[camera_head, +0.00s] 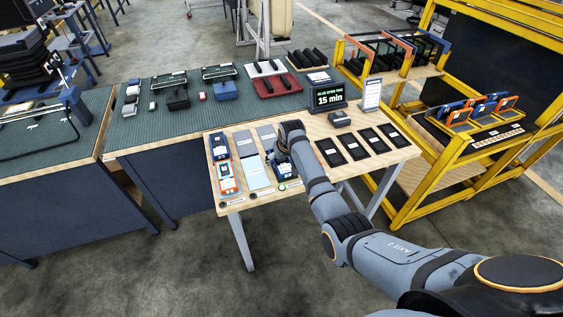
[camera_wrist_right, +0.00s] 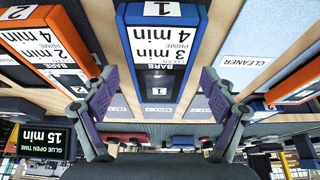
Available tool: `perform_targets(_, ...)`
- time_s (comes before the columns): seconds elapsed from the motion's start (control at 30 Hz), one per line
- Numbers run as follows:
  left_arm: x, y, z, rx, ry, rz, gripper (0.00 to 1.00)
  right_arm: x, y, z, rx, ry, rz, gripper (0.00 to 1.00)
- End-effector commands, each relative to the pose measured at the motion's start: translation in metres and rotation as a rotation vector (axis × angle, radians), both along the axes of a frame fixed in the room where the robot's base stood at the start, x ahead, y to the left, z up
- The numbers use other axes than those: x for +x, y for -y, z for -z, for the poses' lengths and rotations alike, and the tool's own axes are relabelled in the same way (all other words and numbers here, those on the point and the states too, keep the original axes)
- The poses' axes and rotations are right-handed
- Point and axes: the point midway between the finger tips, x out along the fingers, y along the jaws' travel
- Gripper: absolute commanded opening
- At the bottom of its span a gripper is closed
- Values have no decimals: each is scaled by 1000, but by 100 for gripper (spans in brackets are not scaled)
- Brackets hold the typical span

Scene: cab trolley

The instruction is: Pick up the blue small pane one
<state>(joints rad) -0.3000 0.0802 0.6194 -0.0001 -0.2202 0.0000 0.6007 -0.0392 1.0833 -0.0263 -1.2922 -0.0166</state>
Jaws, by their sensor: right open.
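The blue small pane one (camera_wrist_right: 161,50) shows at the top middle of the right wrist view, with white labels reading "1", "3 min", "4 min" and a dark bare strip. In the head view, a bit of blue (camera_head: 286,170) shows at the wooden table beneath my right wrist. My right gripper (camera_wrist_right: 160,75) is open, its two fingers on either side of the blue pane with gaps showing. I cannot tell how high it is above the pane. In the head view my right gripper (camera_head: 283,160) is mostly hidden by my arm. My left gripper is out of view.
Orange pieces flank the blue pane in the wrist view, one labelled 2 (camera_wrist_right: 45,45) and another (camera_wrist_right: 292,84) on the right. A yellow trolley (camera_head: 440,190) stands right.

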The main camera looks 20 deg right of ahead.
Motion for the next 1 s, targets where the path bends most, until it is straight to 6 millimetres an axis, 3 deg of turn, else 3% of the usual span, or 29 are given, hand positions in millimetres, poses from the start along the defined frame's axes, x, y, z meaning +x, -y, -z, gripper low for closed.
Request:
perform_targets(0.27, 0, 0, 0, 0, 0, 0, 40, 1, 0, 4, 0, 1, 0, 82)
perform_targets(0.73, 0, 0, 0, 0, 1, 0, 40, 1, 0, 3, 0, 1, 0, 19)
perform_targets(1.0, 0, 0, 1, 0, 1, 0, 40, 2, 0, 1, 0, 2, 0, 19)
